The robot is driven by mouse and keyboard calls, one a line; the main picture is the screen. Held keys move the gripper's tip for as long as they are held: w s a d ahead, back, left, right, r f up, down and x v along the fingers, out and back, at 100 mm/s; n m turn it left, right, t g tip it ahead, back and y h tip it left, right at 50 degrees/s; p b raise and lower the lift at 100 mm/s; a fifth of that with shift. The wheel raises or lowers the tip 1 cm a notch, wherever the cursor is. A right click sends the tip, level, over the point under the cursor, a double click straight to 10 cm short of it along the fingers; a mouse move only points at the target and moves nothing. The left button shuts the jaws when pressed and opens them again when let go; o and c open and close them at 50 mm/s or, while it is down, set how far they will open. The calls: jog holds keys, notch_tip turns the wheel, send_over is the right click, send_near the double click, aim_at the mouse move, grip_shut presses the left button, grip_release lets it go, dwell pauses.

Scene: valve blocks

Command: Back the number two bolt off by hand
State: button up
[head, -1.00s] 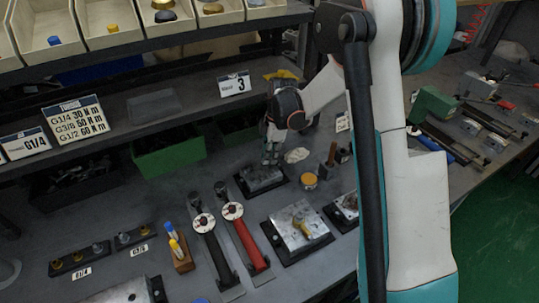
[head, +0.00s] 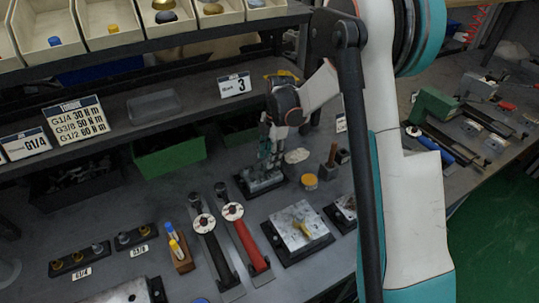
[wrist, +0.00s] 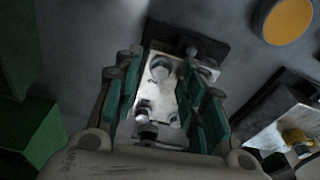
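The valve block (head: 262,184) sits on a dark base plate at the back of the bench, under the shelf. The wrist view shows its pale metal top (wrist: 176,78) with several bolts. A round-headed bolt (wrist: 160,68) stands between the fingers, and a darker fitting (wrist: 146,110) is nearer the palm. I cannot read a number on any bolt. My gripper (head: 268,160) points down over this block. In the wrist view the gripper (wrist: 160,85) is open, with green pads either side of the bolt and a gap on both sides. The fingertips' height above the block is unclear.
A second block (head: 300,226) with a yellow fitting lies in front and right. An orange-topped tin (head: 310,182) stands close right of the gripper. A green bin (head: 168,158) is left. Black and red torque wrenches (head: 246,238) lie in front. The shelf edge overhangs behind.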

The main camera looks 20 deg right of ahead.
notch_tip(320, 180, up, 12)
jog(key=d, duration=0.2)
jog(key=s+a+r+m+t, duration=0.1)
jog(key=s+r+m+t, duration=0.1)
jog(key=s+r+m, duration=0.45)
jog(key=s+a+r+m+t+h, duration=0.1)
jog(key=s+m+t, duration=0.4)
jog(key=s+m, duration=0.9)
jog(key=s+r, duration=0.1)
jog(key=s, duration=0.7)
jog(key=shift+a+m+t+h, duration=0.15)
jog(key=shift+m+t+h, duration=0.15)
jog(key=shift+m+h, duration=0.1)
